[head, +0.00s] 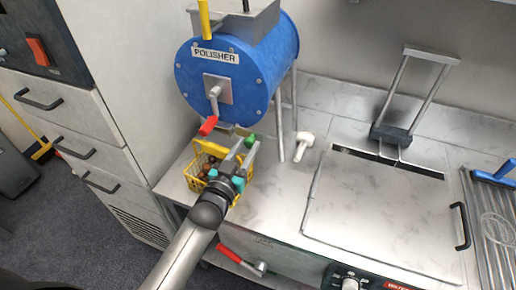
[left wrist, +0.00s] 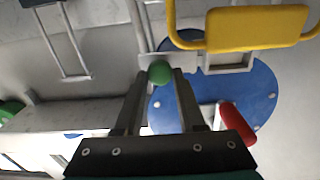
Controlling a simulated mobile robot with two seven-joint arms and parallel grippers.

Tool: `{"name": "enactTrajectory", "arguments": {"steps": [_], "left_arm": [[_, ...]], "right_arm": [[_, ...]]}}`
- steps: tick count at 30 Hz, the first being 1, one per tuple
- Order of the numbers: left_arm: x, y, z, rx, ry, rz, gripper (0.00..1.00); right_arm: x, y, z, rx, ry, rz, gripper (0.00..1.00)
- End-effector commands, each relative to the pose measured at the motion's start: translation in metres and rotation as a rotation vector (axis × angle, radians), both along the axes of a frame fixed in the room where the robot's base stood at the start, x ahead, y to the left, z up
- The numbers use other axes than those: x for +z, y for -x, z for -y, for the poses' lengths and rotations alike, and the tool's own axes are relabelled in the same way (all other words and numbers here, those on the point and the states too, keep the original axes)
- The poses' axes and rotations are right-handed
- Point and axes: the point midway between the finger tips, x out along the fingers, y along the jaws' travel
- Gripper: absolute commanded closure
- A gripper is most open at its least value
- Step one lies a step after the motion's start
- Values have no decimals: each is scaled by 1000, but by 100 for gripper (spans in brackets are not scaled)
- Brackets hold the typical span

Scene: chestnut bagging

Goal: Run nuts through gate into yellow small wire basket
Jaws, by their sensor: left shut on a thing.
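The yellow small wire basket (head: 193,178) stands under the blue polisher drum (head: 250,65), with several brown nuts (head: 207,166) in it. The gate's green knob (head: 251,140) is below the drum's front and shows between the fingertips in the left wrist view (left wrist: 160,72). My left gripper (head: 246,148) reaches over the basket and is shut on the green knob. It partly hides the basket's right side. The gate plate (left wrist: 150,62) is partly hidden. My right gripper is not in view.
A red-handled crank (head: 208,126) hangs from the drum's front, close to the left gripper. A white scoop-like object (head: 302,145) lies right of the drum's leg. A lidded metal unit (head: 385,205) fills the counter at right. Drawers (head: 70,115) stand at left.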

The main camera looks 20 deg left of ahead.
Motion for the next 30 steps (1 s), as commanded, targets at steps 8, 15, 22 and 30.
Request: {"name": "enactTrajectory", "arguments": {"steps": [8, 15, 22, 30], "left_arm": [[-1, 0, -7, 6, 0, -3, 100], [-1, 0, -7, 6, -1, -3, 42], [-1, 0, -5, 4, 0, -2, 31], [-1, 8, -5, 3, 1, -2, 31]], "right_arm": [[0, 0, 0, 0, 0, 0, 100], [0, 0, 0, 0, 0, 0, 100], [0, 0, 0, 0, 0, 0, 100], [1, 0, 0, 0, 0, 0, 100]]}}
